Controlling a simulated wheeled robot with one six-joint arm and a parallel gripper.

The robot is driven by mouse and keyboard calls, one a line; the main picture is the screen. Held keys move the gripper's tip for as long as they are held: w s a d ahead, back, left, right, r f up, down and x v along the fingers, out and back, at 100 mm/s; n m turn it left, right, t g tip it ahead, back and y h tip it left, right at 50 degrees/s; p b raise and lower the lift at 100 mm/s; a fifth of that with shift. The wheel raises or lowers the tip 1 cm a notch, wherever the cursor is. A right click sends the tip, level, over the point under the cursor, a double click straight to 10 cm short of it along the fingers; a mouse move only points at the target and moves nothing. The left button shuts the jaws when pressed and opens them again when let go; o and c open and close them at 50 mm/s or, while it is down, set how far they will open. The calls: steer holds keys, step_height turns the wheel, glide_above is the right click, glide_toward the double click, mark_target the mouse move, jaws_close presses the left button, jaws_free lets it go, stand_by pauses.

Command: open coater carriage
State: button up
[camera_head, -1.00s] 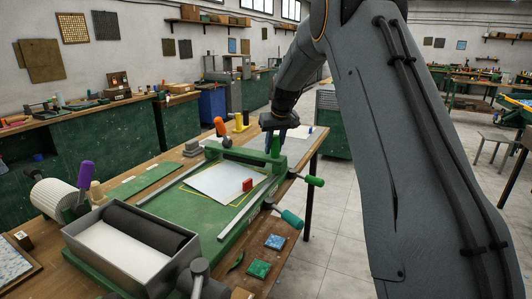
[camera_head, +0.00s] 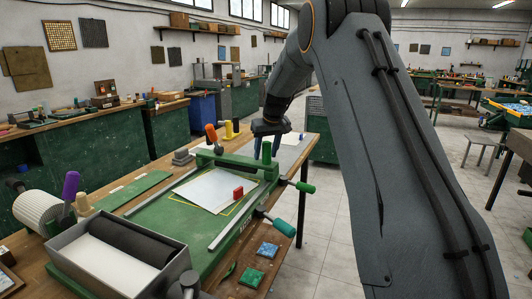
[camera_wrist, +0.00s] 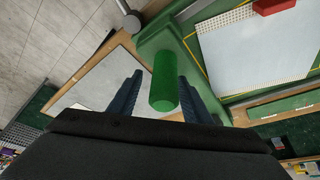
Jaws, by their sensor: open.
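The coater carriage is a green bar (camera_head: 237,162) lying across the two rails of the green coater bed (camera_head: 180,212). An upright green handle (camera_wrist: 165,80) stands at its right end. In the wrist view my gripper (camera_wrist: 160,92) has one blue finger on each side of this handle, with gaps visible between. In the head view my gripper (camera_head: 267,146) is at the bar's right end, fingers pointing down, and is open. A white sheet (camera_head: 209,190) lies on the bed in front of the bar, with a red block (camera_head: 238,192) at its edge.
Green-handled levers (camera_head: 304,187) stick out on the bed's right side. An orange handle (camera_head: 211,133) stands near the bar's left end. A grey tray with a black roller (camera_head: 125,242) stands at front left. Blue and green tiles (camera_head: 268,249) lie at front right.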

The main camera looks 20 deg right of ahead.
mark_target(268, 142)
steer(key=b+v, duration=0.1)
steer(key=v, duration=0.6)
steer(key=shift+s+r+b, duration=0.1)
steer(key=shift+r+b, duration=0.3)
steer(key=s+a+f+g, duration=0.1)
steer(key=s+f, duration=0.5)
steer(key=s, duration=0.8)
steer(key=s+a+f+g, duration=0.1)
steer(key=s+a+f, duration=0.3)
steer(key=s, duration=1)
steer(key=s+a+f+m+g, duration=0.1)
steer(key=s+a+f+g, duration=0.1)
steer(key=s+f, duration=0.6)
steer(key=shift+s+a, duration=0.4)
steer(key=shift+s, duration=2.9)
